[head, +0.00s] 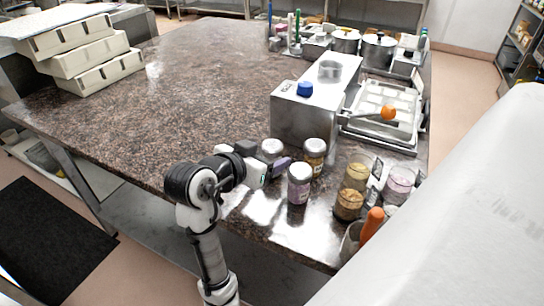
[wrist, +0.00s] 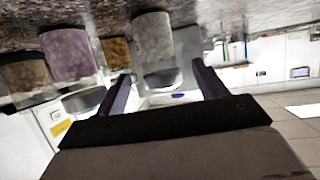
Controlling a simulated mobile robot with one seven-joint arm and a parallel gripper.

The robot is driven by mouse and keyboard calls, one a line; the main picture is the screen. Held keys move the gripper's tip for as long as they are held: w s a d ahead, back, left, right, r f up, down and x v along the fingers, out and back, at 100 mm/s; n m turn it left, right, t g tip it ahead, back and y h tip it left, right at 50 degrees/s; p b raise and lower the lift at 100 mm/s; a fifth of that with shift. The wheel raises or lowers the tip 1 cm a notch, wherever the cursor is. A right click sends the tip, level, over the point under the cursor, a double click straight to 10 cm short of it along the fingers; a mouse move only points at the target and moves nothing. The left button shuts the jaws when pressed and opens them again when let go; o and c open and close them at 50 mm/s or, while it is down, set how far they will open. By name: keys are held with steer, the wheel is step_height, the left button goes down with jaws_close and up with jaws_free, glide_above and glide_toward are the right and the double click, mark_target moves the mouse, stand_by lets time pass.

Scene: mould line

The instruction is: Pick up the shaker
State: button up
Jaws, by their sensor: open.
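Three lidded shaker jars stand close together at the table's near side. One has pale contents and a grey lid (head: 271,148), one is brown (head: 315,158), and one is purple (head: 299,188). My gripper (head: 277,167) is open and empty beside them, with the pale shaker just beyond it. The wrist view is upside down. There the pale shaker (wrist: 153,42) appears between the spread fingers (wrist: 162,72), though contact cannot be told. The purple shaker (wrist: 68,55) and the brown one (wrist: 117,54) show to its left. The task does not say which shaker is meant.
Open jars (head: 348,205) and an orange-handled tool (head: 371,224) stand to the right. A steel box (head: 300,118) with a blue knob and a white tray (head: 385,112) are behind. Stacked pale trays (head: 85,50) sit at far left. The left and middle tabletop (head: 180,90) is clear.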

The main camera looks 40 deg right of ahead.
mark_target(266, 156)
steer(key=x, duration=0.3)
steer(key=shift+d+f, duration=0.1)
steer(key=shift+d, duration=0.1)
steer(key=c, duration=1.1)
